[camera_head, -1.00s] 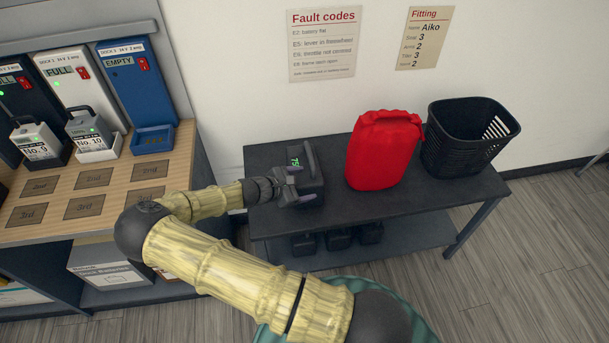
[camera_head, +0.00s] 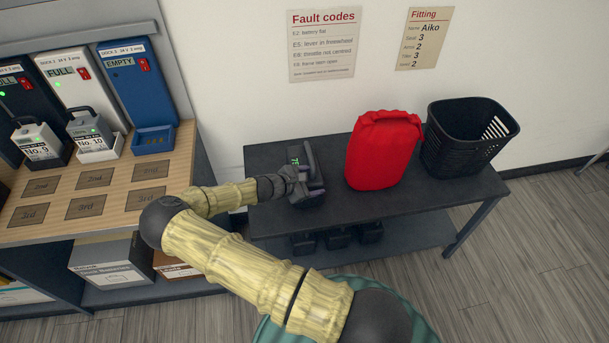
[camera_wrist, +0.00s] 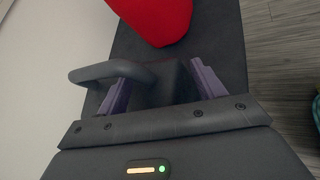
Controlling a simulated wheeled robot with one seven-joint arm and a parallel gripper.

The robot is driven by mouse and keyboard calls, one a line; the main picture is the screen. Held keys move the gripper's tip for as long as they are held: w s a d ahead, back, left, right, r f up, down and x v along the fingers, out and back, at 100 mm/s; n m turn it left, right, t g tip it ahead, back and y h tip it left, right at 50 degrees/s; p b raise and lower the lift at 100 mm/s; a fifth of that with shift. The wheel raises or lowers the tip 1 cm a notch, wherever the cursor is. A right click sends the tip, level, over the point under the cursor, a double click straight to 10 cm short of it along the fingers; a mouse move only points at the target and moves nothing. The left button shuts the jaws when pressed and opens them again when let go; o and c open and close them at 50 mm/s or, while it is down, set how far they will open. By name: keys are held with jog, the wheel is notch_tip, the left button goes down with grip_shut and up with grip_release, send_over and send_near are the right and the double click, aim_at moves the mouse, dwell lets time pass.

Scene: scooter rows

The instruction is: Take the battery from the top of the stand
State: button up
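The battery (camera_head: 316,172) is a dark block with a loop handle and a small green display. It stands upright on the top of the dark stand (camera_head: 400,205), near its left end. My gripper (camera_head: 305,184) is at the battery's near left side. In the wrist view, the gripper's purple fingers (camera_wrist: 163,92) are spread wide, with the dark battery body (camera_wrist: 172,82) between them. The handle (camera_wrist: 108,72) arches out to the left, over one finger. Whether the fingers touch the battery is unclear.
A red canister (camera_head: 383,152) stands right of the battery, with a black basket (camera_head: 466,140) beyond it. Several dark batteries (camera_head: 337,239) sit on the lower shelf. At left, a wooden counter (camera_head: 115,180) holds charging docks and batteries No. 9 and No. 10.

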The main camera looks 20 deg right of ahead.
grip_shut()
jog(key=shift+r, duration=0.1)
jog(key=shift+r, duration=0.1)
jog(key=shift+r, duration=0.25)
notch_tip(320, 180, up, 9)
jog(key=shift+r, duration=0.2)
dwell(0.7)
